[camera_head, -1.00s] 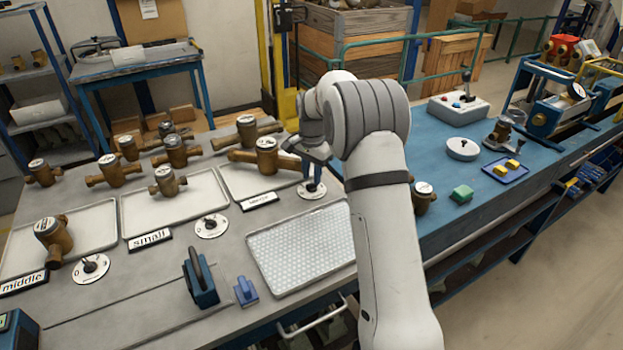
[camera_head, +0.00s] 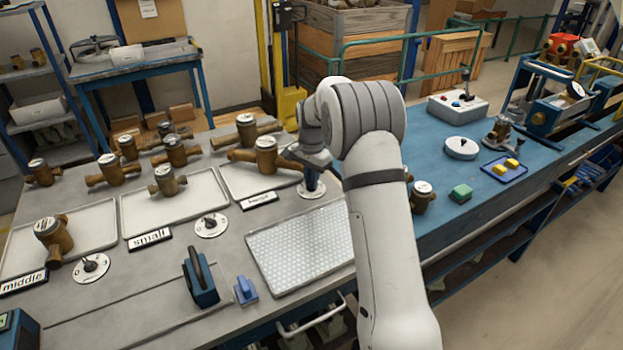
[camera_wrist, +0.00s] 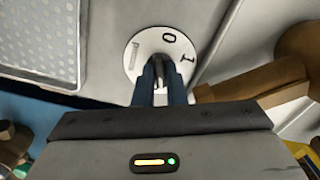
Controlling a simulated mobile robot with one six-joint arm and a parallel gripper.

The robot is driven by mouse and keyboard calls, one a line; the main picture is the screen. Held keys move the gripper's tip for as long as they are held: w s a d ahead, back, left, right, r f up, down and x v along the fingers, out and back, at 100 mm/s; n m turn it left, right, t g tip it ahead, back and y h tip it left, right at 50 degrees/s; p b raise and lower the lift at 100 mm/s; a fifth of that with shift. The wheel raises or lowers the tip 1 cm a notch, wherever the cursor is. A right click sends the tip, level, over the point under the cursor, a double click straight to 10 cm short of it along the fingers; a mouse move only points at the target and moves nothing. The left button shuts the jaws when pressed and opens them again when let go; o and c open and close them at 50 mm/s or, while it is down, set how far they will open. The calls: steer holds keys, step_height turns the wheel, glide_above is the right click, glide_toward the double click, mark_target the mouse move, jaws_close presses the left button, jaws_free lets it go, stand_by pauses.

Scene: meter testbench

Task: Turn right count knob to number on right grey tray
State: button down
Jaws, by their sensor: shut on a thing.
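The right count knob sits on a round white dial (camera_head: 310,191), in front of the right grey tray (camera_head: 230,183). In the wrist view the dial (camera_wrist: 148,46) shows a 0 at its top right and a 1 at its right. The rest of its scale is partly hidden. My gripper (camera_head: 313,184) points down over the dial. In the wrist view its two blue fingers (camera_wrist: 160,84) are closed around the dark knob (camera_wrist: 159,62), hiding most of it. One brass meter (camera_head: 265,155) lies on the right tray; another (camera_head: 246,130) is behind it, and I cannot tell if it is on the tray.
Two more dials with knobs stand by the small (camera_head: 209,225) and middle (camera_head: 89,268) labels. A textured light tray (camera_head: 305,248) lies in front of my gripper. A blue-and-black tool (camera_head: 201,280) stands at the front. The blue bench (camera_head: 440,227) is to the right.

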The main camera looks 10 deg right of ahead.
steer(key=shift+n, duration=0.4)
steer(key=n, duration=1)
steer(key=shift+n+b, duration=0.3)
steer(key=shift+n, duration=0.1)
steer(key=n, duration=0.6)
steer(key=shift+n, duration=0.3)
steer(key=n, duration=0.5)
steer(key=shift+n, duration=0.3)
steer(key=c, duration=1.6)
jaws_free()
